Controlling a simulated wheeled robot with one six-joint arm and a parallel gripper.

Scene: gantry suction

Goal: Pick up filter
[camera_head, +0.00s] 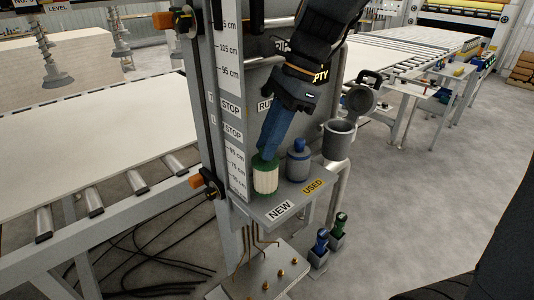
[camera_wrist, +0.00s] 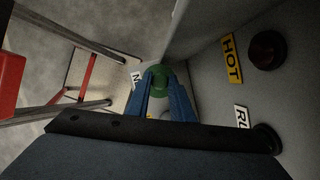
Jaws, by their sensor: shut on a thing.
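A filter (camera_head: 265,178) with a white pleated body and a green cap stands upright on the grey shelf (camera_head: 262,212), by the NEW label. My gripper (camera_head: 266,153) reaches down from above with its blue fingers shut on the filter's green top. In the wrist view the green cap (camera_wrist: 158,75) sits between the tips of the blue fingers of my gripper (camera_wrist: 160,84). The filter's body is mostly hidden there. A second filter (camera_head: 298,163), grey with a blue top, stands just to the right, by the USED label, apart from my fingers.
An open grey canister (camera_head: 340,138) with a raised lid (camera_head: 360,100) stands right of the shelf. The panel with the height scale (camera_head: 232,110) rises close on the left. A conveyor with a white board (camera_head: 90,135) lies further left.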

